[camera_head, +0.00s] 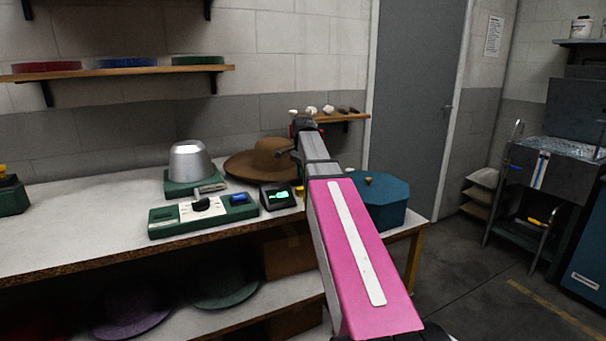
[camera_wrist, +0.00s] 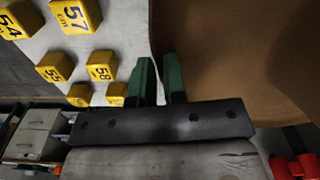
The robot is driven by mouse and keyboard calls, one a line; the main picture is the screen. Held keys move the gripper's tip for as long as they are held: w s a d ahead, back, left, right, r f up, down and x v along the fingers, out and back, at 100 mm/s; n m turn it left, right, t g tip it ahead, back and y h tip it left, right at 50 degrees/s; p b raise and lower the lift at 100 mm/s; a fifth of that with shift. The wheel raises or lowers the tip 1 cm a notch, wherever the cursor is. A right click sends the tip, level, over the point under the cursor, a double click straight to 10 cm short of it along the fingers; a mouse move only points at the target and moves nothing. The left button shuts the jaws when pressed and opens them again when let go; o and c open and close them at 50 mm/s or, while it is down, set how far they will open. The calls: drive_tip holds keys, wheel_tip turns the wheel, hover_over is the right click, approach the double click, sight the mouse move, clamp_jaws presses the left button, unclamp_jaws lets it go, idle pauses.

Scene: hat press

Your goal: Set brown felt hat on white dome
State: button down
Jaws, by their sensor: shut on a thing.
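The brown felt hat (camera_head: 258,160) is at the back of the bench, right of the dome, crown up. Its brown brim fills much of the right side of the wrist view (camera_wrist: 225,60). The pale, silvery-white dome (camera_head: 190,163) stands on a green base on the bench, bare on top. My gripper (camera_head: 292,152) is at the hat's right edge. In the wrist view its two green fingers (camera_wrist: 160,78) are shut on the brim edge. My arm hides part of the hat's right side. I cannot tell whether the hat touches the bench.
A green control panel (camera_head: 203,214) and a small lit display (camera_head: 277,197) stand in front of the hat. A blue box (camera_head: 384,200) is at the bench's right end. Several yellow numbered blocks (camera_wrist: 76,16) lie near the gripper. A shelf (camera_head: 120,72) hangs above.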

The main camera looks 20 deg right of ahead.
drive_tip(key=shift+f, duration=0.8)
drive_tip(key=c, duration=1.1)
unclamp_jaws()
